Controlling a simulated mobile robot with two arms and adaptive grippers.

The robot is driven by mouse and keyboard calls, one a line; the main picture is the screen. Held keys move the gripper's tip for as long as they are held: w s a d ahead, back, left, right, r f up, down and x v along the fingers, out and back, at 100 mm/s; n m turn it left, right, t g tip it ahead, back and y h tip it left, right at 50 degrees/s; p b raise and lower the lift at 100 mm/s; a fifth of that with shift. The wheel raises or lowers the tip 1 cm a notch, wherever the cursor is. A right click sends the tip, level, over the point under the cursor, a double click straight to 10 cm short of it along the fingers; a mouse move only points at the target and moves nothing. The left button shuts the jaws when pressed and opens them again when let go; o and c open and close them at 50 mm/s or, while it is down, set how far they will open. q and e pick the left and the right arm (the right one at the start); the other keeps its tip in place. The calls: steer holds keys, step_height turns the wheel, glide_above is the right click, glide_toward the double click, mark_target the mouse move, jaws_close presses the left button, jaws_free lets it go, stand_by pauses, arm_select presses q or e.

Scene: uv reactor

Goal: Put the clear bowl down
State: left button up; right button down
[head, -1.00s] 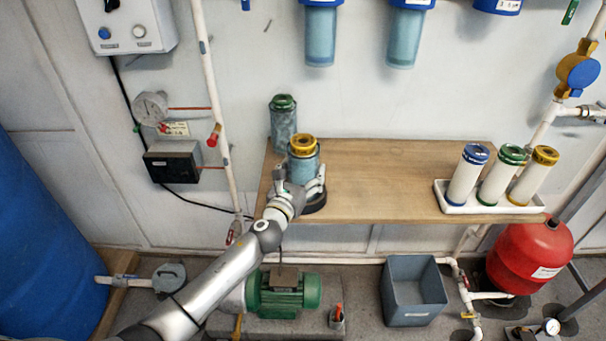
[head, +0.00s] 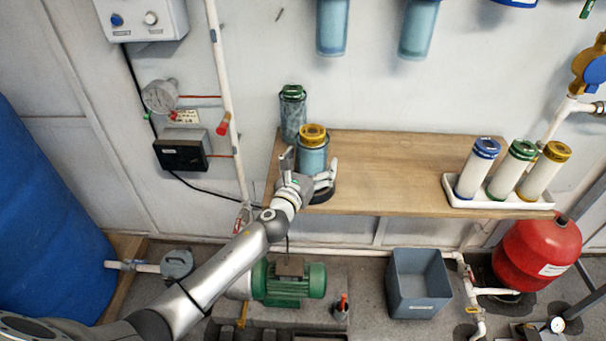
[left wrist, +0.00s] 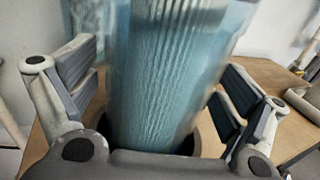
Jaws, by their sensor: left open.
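The clear bowl (head: 314,158) is a bluish see-through cylinder with a yellow-topped cartridge (head: 313,132) in it. It stands upright at the left end of the wooden shelf, in a dark round holder (head: 322,196). My left gripper (head: 310,168) is open, one finger on each side of the bowl. In the left wrist view the bowl (left wrist: 165,85) stands between the spread finger pads, with gaps visible on both sides. The bowl's foot is partly hidden by my gripper. My right gripper is not in view.
A similar bowl with a green top (head: 292,115) stands close behind on the left. A white tray (head: 500,204) with three capped cartridges sits at the right end of the shelf (head: 395,170). The shelf between is clear. A white pipe (head: 228,110) runs left of the shelf.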

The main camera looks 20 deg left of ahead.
arm_select(q)
steer(key=s, duration=1.1)
steer(key=shift+s+a, duration=0.35)
steer(key=shift+a, duration=0.05)
steer(key=s+f+n+g, duration=0.3)
steer(key=s+f+n, duration=0.1)
steer(key=f+n, duration=0.5)
steer(key=s+f+n+g, duration=0.2)
steer(key=s+f+n, duration=0.2)
steer(key=f+n, duration=0.55)
steer(key=s+f+n+g, duration=0.3)
steer(key=s+f+n, duration=0.15)
steer(key=f, duration=0.85)
steer(key=s+a+f+n+g+y, duration=0.15)
steer(key=s+f+n+g, duration=0.35)
steer(key=s+f, duration=1)
steer(key=s+f+n+g, duration=0.2)
steer(key=s+f+n, duration=0.1)
steer(key=s, duration=0.7)
steer(key=s+a+f+n+g, duration=0.1)
steer(key=s+f, duration=0.4)
steer(key=s, duration=0.6)
steer(key=shift+a+f+n+g, duration=0.2)
steer(key=shift+n+g, duration=0.3)
steer(key=shift+n, duration=0.7)
